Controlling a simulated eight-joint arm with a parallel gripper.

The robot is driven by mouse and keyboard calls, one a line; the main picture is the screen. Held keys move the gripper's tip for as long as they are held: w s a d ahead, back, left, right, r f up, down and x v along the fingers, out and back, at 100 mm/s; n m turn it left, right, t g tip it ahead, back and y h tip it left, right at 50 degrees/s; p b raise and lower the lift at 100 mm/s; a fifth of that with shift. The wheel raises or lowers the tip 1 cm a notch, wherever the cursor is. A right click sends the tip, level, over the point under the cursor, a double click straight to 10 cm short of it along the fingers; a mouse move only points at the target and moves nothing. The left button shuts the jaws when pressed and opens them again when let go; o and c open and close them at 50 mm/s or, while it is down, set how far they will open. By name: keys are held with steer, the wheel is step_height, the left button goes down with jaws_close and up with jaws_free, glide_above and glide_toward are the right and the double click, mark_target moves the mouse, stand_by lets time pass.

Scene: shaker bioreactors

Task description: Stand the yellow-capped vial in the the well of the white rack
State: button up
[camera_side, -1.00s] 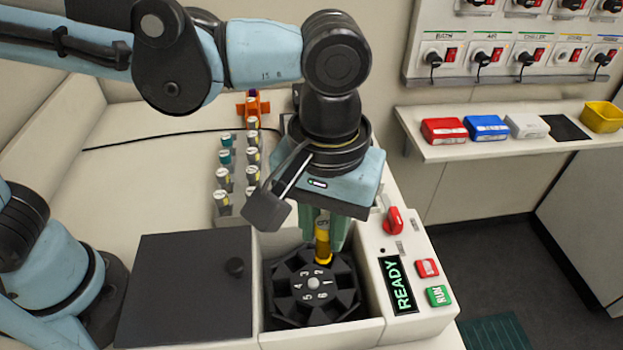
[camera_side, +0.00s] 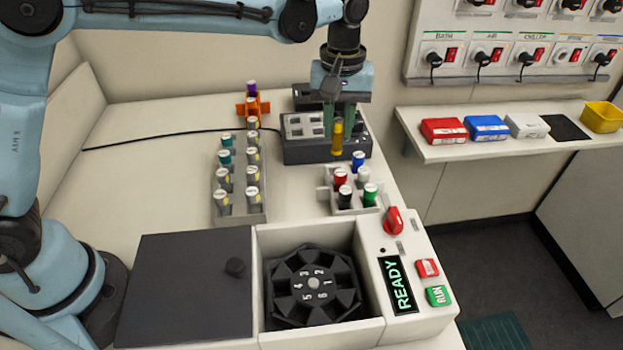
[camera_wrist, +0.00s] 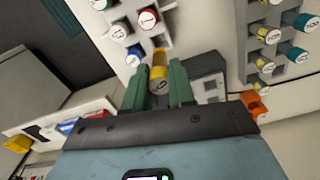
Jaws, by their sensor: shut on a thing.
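The yellow vial (camera_side: 337,139) is held upright between the green fingers of my gripper (camera_side: 338,122), which is shut on it. Its lower part hangs below the fingertips, in front of the dark grey block and behind the white rack. In the wrist view the vial (camera_wrist: 158,72) shows a yellow body and a greyish numbered end. The white rack (camera_side: 357,208) stands on the bench nearer the camera and holds several vials with red, blue, white, black and green caps. It also shows in the wrist view (camera_wrist: 166,20). The vial is clear of the rack; which well is empty is hard to tell.
A dark grey block with a light panel (camera_side: 303,127) stands behind the vial. A grey rack (camera_side: 240,213) of several vials is to the left, with an orange holder (camera_side: 263,108) behind. The open rotor (camera_side: 312,285) sits in front, beside the control panel (camera_side: 392,250).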

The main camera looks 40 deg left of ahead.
mark_target(337, 153)
steer(key=shift+f, duration=1.9)
steer(key=shift+f, duration=1.65)
steer(key=shift+f, duration=0.35)
steer(key=o, duration=0.9)
steer(key=shift+r, duration=3.45)
